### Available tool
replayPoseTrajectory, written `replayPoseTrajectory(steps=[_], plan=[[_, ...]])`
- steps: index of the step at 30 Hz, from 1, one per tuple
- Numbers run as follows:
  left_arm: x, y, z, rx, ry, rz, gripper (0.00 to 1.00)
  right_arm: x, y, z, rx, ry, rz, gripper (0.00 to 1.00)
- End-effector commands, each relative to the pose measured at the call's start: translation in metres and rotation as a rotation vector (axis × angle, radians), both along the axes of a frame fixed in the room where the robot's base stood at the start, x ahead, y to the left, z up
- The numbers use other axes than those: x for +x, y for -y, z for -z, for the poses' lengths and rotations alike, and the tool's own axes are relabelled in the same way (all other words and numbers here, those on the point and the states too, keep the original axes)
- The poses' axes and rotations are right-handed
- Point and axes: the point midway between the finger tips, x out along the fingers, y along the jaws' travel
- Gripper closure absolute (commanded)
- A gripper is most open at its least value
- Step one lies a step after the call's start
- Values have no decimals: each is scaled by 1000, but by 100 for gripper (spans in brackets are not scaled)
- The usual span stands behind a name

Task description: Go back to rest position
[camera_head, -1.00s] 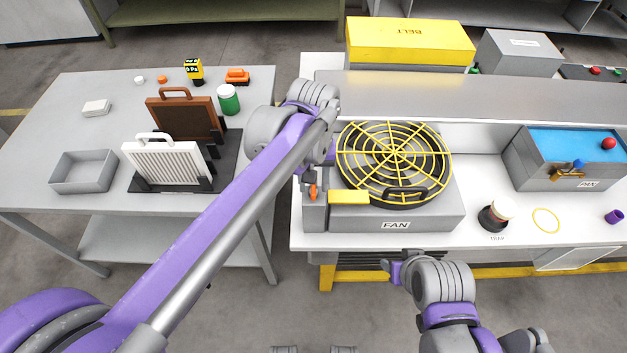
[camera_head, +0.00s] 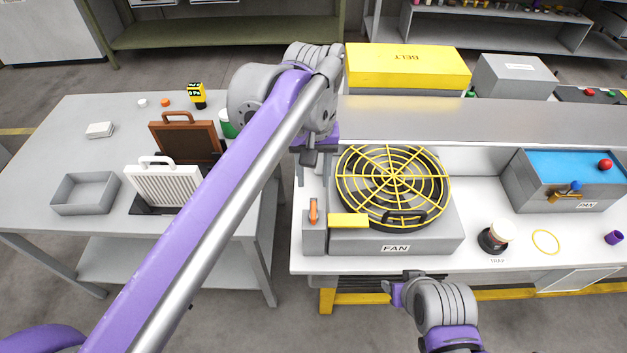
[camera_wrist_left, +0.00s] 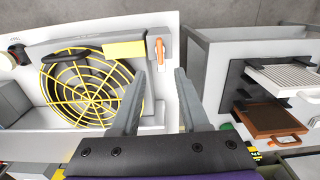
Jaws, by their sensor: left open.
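My left gripper (camera_head: 312,175) is open and empty, above the table just behind the small grey box with the orange lever (camera_head: 313,211). In the left wrist view its two fingers (camera_wrist_left: 160,75) stand apart with nothing between them, and the orange lever (camera_wrist_left: 160,48) shows beyond them. The fan unit (camera_head: 395,247), with a yellow round guard (camera_head: 393,178) and a yellow block (camera_head: 348,220), sits right of the lever. My right arm's end (camera_head: 392,290) is in front of the table edge, small and low; its fingers are not clear.
A yellow BELT box (camera_head: 408,65) and a grey box (camera_head: 515,75) stand behind. A blue-topped bin (camera_head: 570,180) is at right. The left table (camera_head: 90,215) holds a grey tray (camera_head: 85,193) and white and brown filter panels (camera_head: 185,142). My left arm crosses in front of it.

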Motion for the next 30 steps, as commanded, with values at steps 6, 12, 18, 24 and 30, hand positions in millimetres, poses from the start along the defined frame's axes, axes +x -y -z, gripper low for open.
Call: replayPoseTrajectory(steps=[6, 12, 18, 24, 30], plan=[[0, 0, 0, 0, 0, 0, 55, 0, 0, 0, 0, 0, 0, 50], [0, 0, 0, 0, 0, 0, 55, 0, 0, 0, 0, 0, 0, 50], [-9, -22, 11, -14, 37, -4, 55, 0, 0, 0, 0, 0, 0, 50], [-49, -86, 56, -44, 178, -4, 55, 0, 0, 0, 0, 0, 0, 50], [-105, -141, 119, -35, 340, 2, 55, 0, 0, 0, 0, 0, 0, 50]])
